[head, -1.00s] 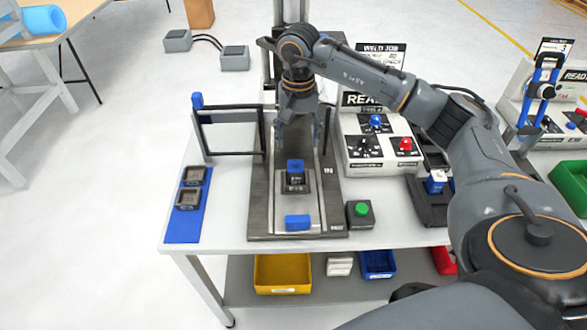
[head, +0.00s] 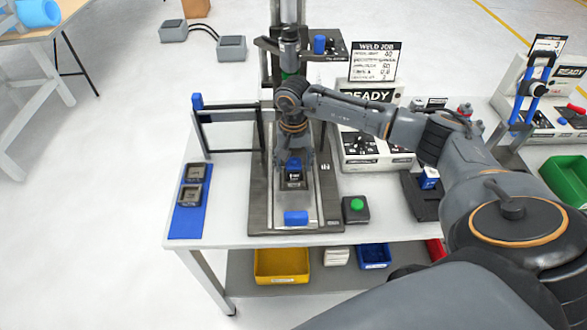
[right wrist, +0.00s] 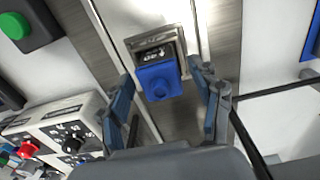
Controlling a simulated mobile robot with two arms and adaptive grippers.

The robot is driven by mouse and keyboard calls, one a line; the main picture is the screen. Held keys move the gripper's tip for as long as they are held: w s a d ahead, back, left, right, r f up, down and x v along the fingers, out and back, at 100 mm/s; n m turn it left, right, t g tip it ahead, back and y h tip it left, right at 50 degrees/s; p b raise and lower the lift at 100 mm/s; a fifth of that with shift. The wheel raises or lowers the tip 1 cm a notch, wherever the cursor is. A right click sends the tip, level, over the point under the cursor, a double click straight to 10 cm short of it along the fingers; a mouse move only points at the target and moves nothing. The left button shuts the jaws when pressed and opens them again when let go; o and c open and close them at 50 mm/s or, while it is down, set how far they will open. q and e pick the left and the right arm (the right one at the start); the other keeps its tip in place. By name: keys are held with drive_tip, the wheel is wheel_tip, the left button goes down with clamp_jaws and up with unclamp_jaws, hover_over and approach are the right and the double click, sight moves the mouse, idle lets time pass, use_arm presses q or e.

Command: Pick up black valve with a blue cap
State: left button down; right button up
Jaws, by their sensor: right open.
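The black valve (head: 293,178) with a blue cap (head: 294,164) stands upright in the fixture in the middle of the grey machine base (head: 262,205). In the right wrist view the valve's blue cap (right wrist: 159,80) faces the camera, between the fingers. My right gripper (head: 293,160) comes down from above over the valve. Its fingers are open on either side of the cap, with gaps visible in the right wrist view (right wrist: 168,90). The head view partly hides the fingers. My left gripper is not in view.
A black frame guard (head: 228,112) stands left of the base. A blue mat (head: 186,222) with two grey blocks lies farther left. A blue block (head: 296,217) sits at the base's front, beside a green button box (head: 356,208). The control box (head: 372,165) is right.

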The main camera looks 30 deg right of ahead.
drive_tip(key=c, duration=1.3)
drive_tip(key=shift+r, duration=0.1)
